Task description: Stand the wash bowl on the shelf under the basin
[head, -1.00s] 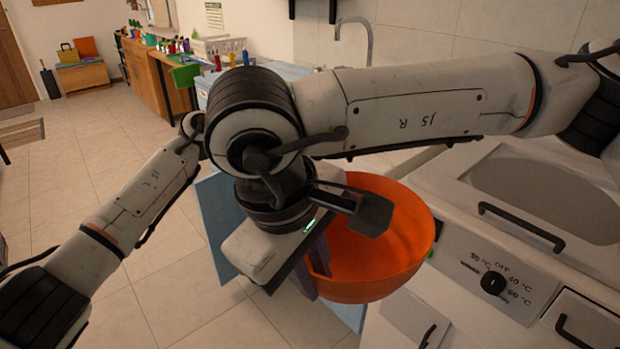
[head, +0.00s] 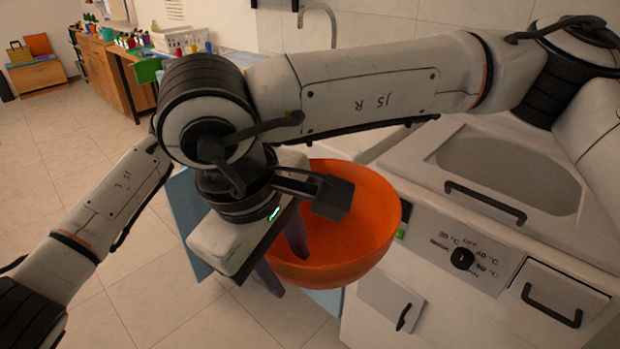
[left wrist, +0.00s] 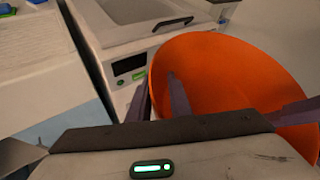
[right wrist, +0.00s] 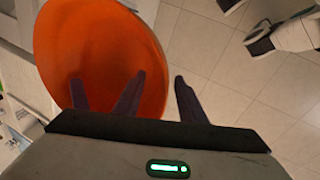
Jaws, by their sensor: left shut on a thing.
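The wash bowl is a large orange bowl (head: 345,240), tilted with its open side showing, held in the air before the white appliance. My right gripper (head: 292,272) has one finger inside the bowl and one outside. The right wrist view shows these fingers apart, with the rim of the bowl (right wrist: 95,50) between them. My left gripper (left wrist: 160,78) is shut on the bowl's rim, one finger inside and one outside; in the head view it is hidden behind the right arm. The basin and the shelf under it cannot be made out; my right arm covers the area below the tap (head: 330,20).
The white appliance (head: 400,285) with knob and handles stands close on the right. Light blue panels (head: 183,215) show behind and below my right gripper. A wooden counter (head: 95,65) with bottles is at the back left. Tiled floor (head: 60,150) is clear on the left.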

